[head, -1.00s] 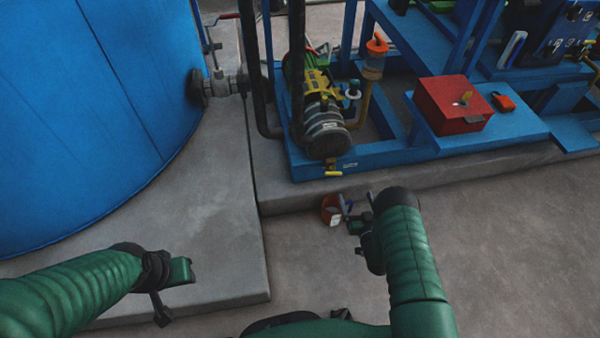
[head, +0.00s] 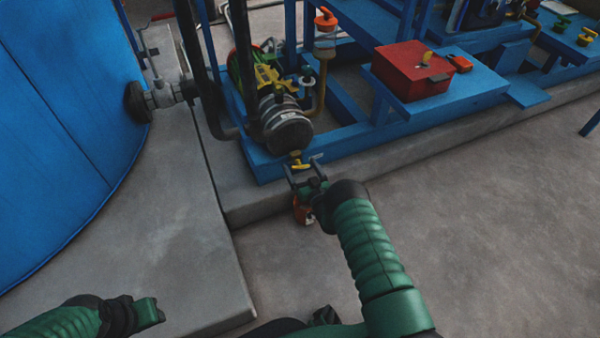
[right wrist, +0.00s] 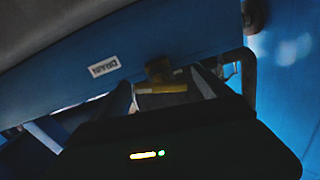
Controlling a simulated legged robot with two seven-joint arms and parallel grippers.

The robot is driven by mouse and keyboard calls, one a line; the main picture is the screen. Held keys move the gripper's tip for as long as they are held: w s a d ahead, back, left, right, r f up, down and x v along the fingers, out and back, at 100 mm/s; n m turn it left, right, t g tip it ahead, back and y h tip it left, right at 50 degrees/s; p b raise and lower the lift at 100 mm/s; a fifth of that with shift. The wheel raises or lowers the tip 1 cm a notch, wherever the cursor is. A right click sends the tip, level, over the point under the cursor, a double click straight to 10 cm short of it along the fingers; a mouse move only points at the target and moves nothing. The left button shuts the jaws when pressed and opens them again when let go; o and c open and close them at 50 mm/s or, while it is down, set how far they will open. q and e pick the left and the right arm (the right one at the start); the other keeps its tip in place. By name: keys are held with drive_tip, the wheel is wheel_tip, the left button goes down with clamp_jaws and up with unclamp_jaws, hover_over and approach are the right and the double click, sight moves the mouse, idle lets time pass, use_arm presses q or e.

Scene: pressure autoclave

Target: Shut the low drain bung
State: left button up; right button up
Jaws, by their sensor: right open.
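The low drain bung (head: 299,165) is a small yellow handle under the front of the round dark-grey pump housing, at the blue skid's lower edge. In the right wrist view the yellow bung (right wrist: 158,72) shows beside a white label reading DRAIN (right wrist: 104,67), with its bar lying crosswise. My right gripper (head: 303,170) is open, just in front of and below the bung. In the wrist view its fingers (right wrist: 165,92) stand on either side of the yellow bar; I cannot tell whether they touch it. My left gripper (head: 150,312) is low at left, empty as far as I see, its jaws unclear.
A red-orange bucket (head: 302,212) stands on the floor below my right gripper, partly hidden. The concrete plinth edge (head: 245,205) runs under the blue skid (head: 345,150). A blue tank (head: 50,130) fills the left. The floor at right (head: 480,220) is clear.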

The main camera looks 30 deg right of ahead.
drive_tip(key=shift+w, duration=0.3)
drive_tip(key=shift+r, duration=0.1)
drive_tip(key=c, duration=1.4)
drive_tip(key=shift+o, duration=0.2)
